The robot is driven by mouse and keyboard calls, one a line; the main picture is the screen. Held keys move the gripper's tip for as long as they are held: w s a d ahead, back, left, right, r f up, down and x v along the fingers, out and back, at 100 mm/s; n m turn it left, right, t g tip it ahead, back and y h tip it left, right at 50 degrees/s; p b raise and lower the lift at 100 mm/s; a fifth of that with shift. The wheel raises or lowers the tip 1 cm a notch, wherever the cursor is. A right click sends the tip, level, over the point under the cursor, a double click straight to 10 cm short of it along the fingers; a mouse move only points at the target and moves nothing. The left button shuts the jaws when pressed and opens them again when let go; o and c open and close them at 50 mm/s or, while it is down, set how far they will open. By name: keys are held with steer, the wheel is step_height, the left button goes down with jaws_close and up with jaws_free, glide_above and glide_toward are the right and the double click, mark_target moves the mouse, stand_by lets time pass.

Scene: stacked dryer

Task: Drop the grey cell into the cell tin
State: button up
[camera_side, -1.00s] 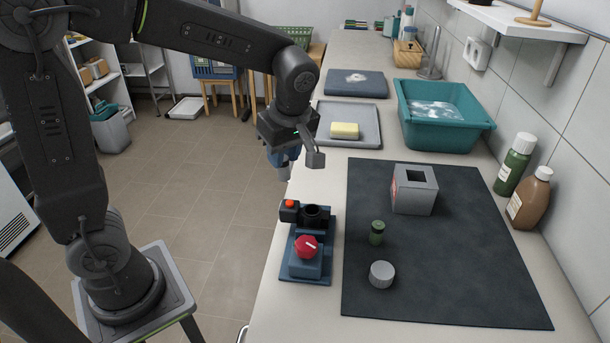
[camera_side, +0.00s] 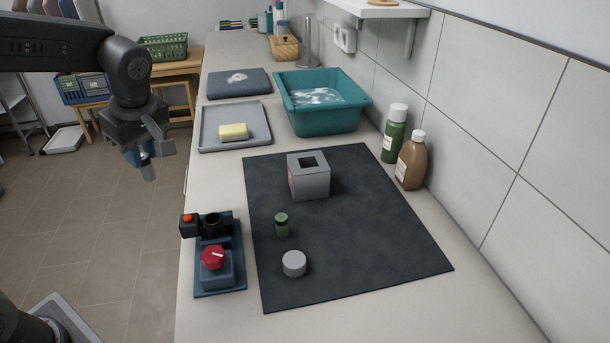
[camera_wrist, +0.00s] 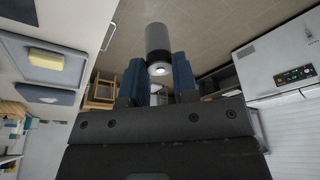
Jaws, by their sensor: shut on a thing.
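The grey cell (camera_wrist: 158,42) is a dark grey cylinder with a pale metal end, held between my gripper's blue fingers (camera_wrist: 158,80) in the wrist view. In the side view my gripper (camera_side: 147,160) hangs left of the counter edge, over the floor side, with the cell's grey lower end (camera_side: 149,173) pointing down. The cell tin appears to be the grey box (camera_side: 312,186) with a square opening on top and a red mark on its left face. It stands on the dark mat, to the right of my gripper and apart from it.
The dark mat (camera_side: 370,240) also holds a small green cell (camera_side: 281,226) and a grey round piece (camera_side: 294,263). A blue fixture (camera_side: 218,272) with a red knob stands left of it. Behind are a tray (camera_side: 210,138) with yellow soap, a teal basin (camera_side: 322,118) and two bottles (camera_side: 394,135).

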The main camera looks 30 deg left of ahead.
steer(key=shift+w, duration=0.1)
stand_by(0.6)
steer(key=w+d+r+m+t, duration=0.1)
steer(key=w+d+m, duration=0.25)
steer(key=w, duration=0.35)
steer(key=w+d+r+m+t, duration=0.1)
steer(key=w+d+m, duration=0.25)
steer(key=w, duration=0.45)
steer(key=m+t+h, duration=0.1)
steer(key=m+h, duration=0.2)
steer(key=m, duration=0.8)
glide_above(308, 176)
steer(key=w+a, duration=0.2)
steer(key=w, duration=0.1)
steer(key=f, duration=0.2)
step_height(308, 176, down, 8)
steer(key=shift+w, duration=0.15)
steer(key=shift+a+r, duration=0.1)
steer(key=o, duration=1)
